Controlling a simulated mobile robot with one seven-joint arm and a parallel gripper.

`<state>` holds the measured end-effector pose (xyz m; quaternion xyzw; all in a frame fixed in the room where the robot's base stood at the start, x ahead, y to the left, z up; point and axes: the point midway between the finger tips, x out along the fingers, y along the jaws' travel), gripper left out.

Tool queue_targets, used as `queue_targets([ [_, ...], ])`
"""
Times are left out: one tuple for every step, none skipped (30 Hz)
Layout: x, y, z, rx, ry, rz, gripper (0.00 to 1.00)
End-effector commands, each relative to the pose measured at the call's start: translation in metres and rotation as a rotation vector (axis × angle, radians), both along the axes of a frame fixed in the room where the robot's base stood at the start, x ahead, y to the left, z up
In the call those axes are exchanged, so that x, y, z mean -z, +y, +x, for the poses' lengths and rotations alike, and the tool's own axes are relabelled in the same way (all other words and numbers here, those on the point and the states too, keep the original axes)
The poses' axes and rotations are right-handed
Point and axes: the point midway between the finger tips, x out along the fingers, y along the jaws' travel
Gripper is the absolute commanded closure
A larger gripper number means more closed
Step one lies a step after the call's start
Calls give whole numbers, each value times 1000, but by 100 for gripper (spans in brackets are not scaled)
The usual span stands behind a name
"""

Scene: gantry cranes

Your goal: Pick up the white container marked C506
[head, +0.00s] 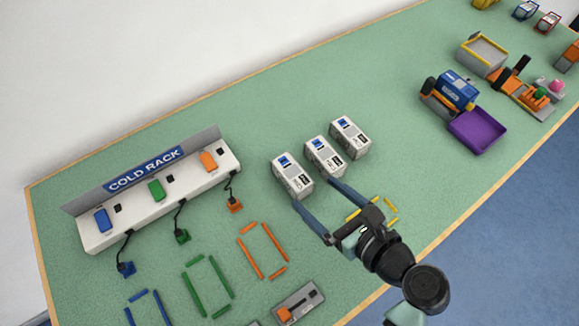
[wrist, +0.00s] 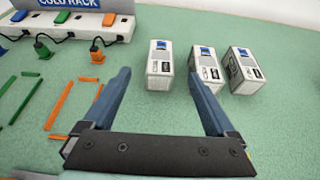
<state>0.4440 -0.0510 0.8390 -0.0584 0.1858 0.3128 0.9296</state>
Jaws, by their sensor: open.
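Three white containers with blue patches and dark printing stand in a slanting row on the green table: the left one (head: 291,180), the middle one (head: 324,159) and the right one (head: 350,140). The printed codes are too small to read, so I cannot tell which is C506. My gripper (head: 315,193) is open and empty, on the near side of the row. In the wrist view, the left container (wrist: 159,68) appears between and beyond the fingertips. The middle container (wrist: 207,72) is just beyond the right fingertip, and the right container (wrist: 242,72) is farther right.
The cold rack (head: 160,192) with corded plugs stands left of the containers. Orange (head: 263,250) and green (head: 208,286) outlines mark the table nearer me. A yellow outline (head: 391,209) lies by my gripper. A purple tray (head: 478,131) and vehicles are at right.

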Motion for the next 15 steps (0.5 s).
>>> queue_targets([
  [6,7,9,-4,-2,-1,9],
  [8,10,13,-4,-2,-1,9],
  [11,14,18,-4,-1,-3,9],
  [13,17,22,-3,-2,-2,9],
  [14,19,25,-4,-3,-2,9],
  [16,22,29,-4,-4,-3,9],
  [17,23,31,-2,-3,-4,9],
  [18,24,33,-2,-3,-4,9],
  [18,26,35,-1,-3,-5,9],
  [19,27,36,-1,-3,-5,9],
  [19,28,37,-1,-3,-5,9],
  [21,29,39,-2,-3,-6,9],
  [22,31,41,-1,-3,-5,9],
  [24,33,44,-2,-3,-5,9],
  [27,36,48,-3,-4,-5,9],
])
